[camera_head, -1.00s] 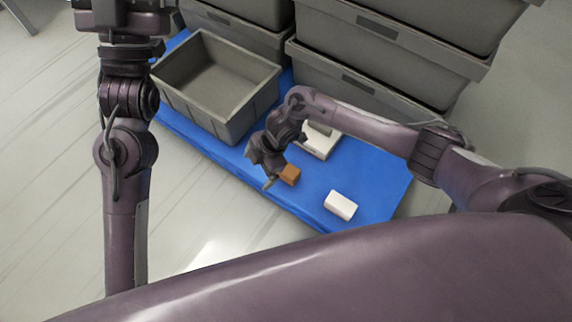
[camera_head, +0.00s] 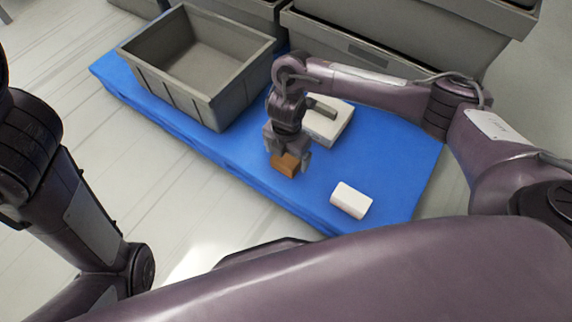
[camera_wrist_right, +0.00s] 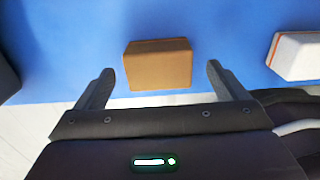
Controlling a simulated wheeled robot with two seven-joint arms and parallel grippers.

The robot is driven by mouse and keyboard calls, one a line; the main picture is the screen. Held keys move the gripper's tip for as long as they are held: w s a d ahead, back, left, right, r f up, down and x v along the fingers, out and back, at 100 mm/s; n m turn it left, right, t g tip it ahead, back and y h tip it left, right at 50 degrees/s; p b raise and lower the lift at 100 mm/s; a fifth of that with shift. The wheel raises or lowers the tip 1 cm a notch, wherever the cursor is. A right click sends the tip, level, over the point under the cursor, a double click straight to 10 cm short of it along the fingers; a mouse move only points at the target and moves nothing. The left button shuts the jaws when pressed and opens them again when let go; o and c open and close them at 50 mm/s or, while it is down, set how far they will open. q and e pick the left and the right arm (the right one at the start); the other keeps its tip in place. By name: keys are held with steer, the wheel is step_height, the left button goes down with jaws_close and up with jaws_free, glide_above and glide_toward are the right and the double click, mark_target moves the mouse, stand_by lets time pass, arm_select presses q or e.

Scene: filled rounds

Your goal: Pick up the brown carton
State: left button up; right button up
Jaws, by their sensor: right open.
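The brown carton (camera_head: 284,166) is a small box near the front edge of the blue mat (camera_head: 400,172). My right gripper (camera_head: 288,164) is at the carton, pointing down, with its fingers apart. In the right wrist view the carton (camera_wrist_right: 158,65) shows between and beyond the two open fingertips of my right gripper (camera_wrist_right: 160,80), with a gap on each side. I cannot tell from these views how far above the mat the fingertips are. My left arm is at the left of the head view, but its gripper does not show.
A white box (camera_head: 351,200) lies to the right of the carton; part of it shows in the right wrist view (camera_wrist_right: 296,56). A white device (camera_head: 326,121) sits behind my right gripper. An empty grey crate (camera_head: 187,88) stands at the left, with more grey crates (camera_head: 370,50) behind.

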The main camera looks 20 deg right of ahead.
mark_target(286, 158)
step_height(286, 158, down, 3)
steer(key=shift+a+r+b, duration=0.1)
steer(key=shift+b, duration=0.8)
steer(key=shift+f, duration=0.3)
steer(key=shift+c, duration=0.3)
steer(key=shift+r, duration=0.1)
steer(key=c, duration=1.1)
